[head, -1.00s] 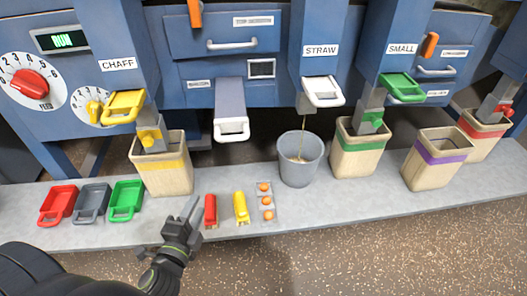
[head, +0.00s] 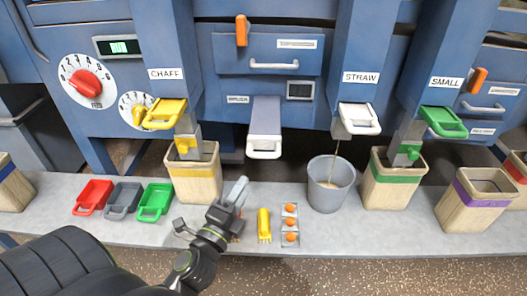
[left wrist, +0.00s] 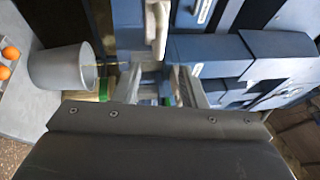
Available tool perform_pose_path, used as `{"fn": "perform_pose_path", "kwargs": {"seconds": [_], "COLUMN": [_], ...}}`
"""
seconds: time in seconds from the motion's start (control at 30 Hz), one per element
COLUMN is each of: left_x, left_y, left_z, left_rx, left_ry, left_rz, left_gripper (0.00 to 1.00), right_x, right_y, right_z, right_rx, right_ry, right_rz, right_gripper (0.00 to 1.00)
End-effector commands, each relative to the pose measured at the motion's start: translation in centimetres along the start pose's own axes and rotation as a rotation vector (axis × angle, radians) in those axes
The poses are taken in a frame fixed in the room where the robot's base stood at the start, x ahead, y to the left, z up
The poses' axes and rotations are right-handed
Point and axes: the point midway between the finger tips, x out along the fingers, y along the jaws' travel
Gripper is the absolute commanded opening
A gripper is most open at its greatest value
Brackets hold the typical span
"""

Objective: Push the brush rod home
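In the left wrist view a white bar (left wrist: 158,28) shows ahead, between and beyond the fingers. My left gripper (head: 240,192) is below and to the left of the handle, apart from it. Its fingers stand apart with nothing between them in the left wrist view (left wrist: 160,88). My right gripper is not in view.
A grey bucket (head: 331,184) stands under the STRAW spout, right of the handle. A yellow-banded bin (head: 195,178) stands at left. Red, grey and green trays (head: 155,202), a yellow piece (head: 264,226) and orange balls (head: 290,224) lie on the ledge. My gripper partly hides a red piece.

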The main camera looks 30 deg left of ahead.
Motion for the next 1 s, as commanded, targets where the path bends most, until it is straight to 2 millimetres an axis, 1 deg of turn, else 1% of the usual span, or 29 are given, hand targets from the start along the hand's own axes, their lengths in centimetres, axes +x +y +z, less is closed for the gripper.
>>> {"fn": "perform_pose_path", "kwargs": {"seconds": [0.03,0.27,0.5,0.6,0.8,1.0], "left_x": [0.7,3.9,8.2,9.8,11.9,12.4], "left_y": [-0.3,-0.3,-0.2,-0.2,-0.1,0.0], "left_z": [0.0,0.0,0.0,0.0,0.0,0.0], "left_rx": [0.0,0.002,0.001,0.001,0.001,0.0], "left_ry": [0.001,0.001,0.001,0.001,0.001,0.0], "left_rz": [-0.002,-0.002,-0.002,-0.002,-0.001,0.001], "left_gripper": [0.38,0.38,0.38,0.38,0.38,0.38], "right_x": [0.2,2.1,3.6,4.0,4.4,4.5], "right_y": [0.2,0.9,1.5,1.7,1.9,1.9], "right_z": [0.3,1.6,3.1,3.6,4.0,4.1], "right_rx": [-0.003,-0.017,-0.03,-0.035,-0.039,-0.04], "right_ry": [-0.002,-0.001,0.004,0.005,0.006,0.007], "right_rz": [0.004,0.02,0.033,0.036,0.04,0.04], "right_gripper": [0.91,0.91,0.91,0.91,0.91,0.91]}}
